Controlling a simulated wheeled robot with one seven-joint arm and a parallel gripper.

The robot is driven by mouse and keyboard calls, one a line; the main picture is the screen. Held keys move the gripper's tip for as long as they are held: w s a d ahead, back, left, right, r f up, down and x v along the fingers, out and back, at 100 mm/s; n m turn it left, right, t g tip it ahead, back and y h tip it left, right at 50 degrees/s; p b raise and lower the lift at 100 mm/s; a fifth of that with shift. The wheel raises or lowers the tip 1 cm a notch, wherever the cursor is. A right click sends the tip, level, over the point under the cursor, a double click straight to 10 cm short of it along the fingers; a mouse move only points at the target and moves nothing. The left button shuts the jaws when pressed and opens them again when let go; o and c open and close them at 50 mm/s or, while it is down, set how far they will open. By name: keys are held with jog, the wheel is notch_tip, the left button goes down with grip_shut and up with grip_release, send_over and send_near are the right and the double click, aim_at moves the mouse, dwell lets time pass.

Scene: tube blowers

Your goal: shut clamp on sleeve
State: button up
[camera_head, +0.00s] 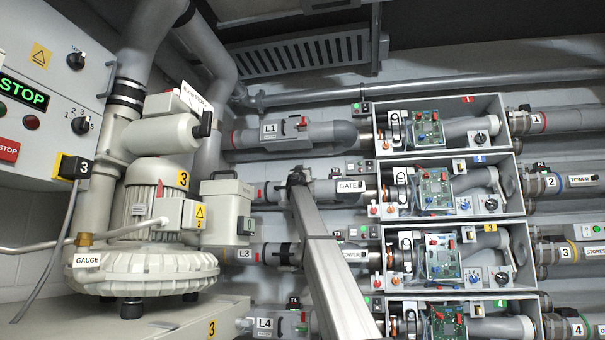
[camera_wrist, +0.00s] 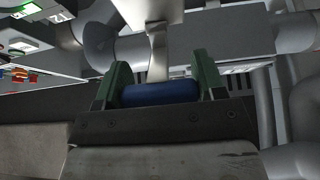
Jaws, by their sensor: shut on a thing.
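My gripper (camera_wrist: 161,72) shows in the wrist view with its two green fingers on either side of a blue cylindrical grip (camera_wrist: 160,92). It is shut on this grip, which is joined to a pale lever (camera_wrist: 158,50) running up and away. In the head view the end of my arm, with my gripper (camera_head: 297,178), is at the second pipe row, left of the GATE label (camera_head: 349,186). A grey sleeve (camera_head: 325,192) shows just right of it. My arm hides part of this row, and I cannot tell how far the clamp is closed.
A blower (camera_head: 150,225) stands left, with a control panel (camera_head: 45,90) beyond it. Other labelled pipes, L1 (camera_head: 270,128) and L4 (camera_head: 265,323), run above and below. Open boxes with circuit boards (camera_head: 428,128) stand right. In the wrist view, pipes (camera_wrist: 300,110) and boxes crowd closely.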

dwell(0.5)
jog(key=o, duration=1.3)
jog(key=shift+s+f, duration=0.1)
jog(key=shift+s, duration=0.05)
jog(key=v, duration=1)
jog(key=shift+s+a+f, duration=0.15)
jog(key=shift+s+f, duration=0.05)
jog(key=shift+f, duration=0.05)
